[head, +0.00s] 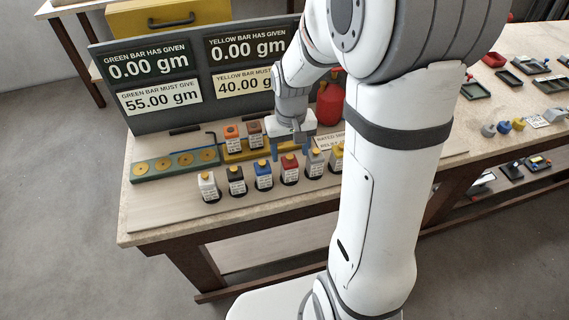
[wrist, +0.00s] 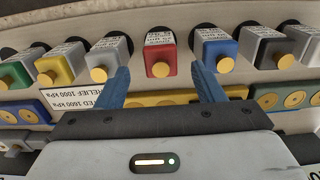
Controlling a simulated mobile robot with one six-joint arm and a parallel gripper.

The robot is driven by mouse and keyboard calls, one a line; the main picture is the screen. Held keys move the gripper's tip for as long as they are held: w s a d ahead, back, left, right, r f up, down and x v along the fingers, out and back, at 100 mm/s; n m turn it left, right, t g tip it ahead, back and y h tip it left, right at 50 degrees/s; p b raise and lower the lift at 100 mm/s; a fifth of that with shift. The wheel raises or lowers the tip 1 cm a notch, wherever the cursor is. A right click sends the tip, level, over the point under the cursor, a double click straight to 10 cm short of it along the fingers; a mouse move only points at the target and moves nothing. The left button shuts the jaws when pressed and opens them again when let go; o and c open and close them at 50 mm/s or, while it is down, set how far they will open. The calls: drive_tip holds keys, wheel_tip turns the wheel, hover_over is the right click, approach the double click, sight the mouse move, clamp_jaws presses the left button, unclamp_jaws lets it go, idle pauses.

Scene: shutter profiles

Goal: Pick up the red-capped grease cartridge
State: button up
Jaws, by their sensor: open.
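The red cartridge (head: 289,168) stands upright on the bench in a front row of similar coloured blocks, with a white label and a yellow round tip. In the wrist view the red cartridge (wrist: 159,62) lies ahead, between the lines of my two blue fingers. My gripper (head: 291,151) is open and empty, just behind and above the row in the head view. In the wrist view my gripper (wrist: 160,70) has a finger on each side of the red cartridge. I cannot tell whether either finger touches a block.
A blue block (head: 263,172) and a grey block (head: 314,160) stand close on either side. Behind are a green bar (head: 150,168) and a yellow bar (head: 224,156) with an orange block (head: 231,134). A display board (head: 160,72) stands at the back. The front bench strip is clear.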

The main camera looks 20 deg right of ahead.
sight(290, 160)
wheel_tip(290, 160, down, 6)
drive_tip(key=shift+f+p, duration=0.25)
drive_tip(key=shift+p, duration=0.3)
drive_tip(key=shift+c, duration=0.4)
drive_tip(key=c, duration=1.1)
drive_tip(key=shift+r, duration=0.1)
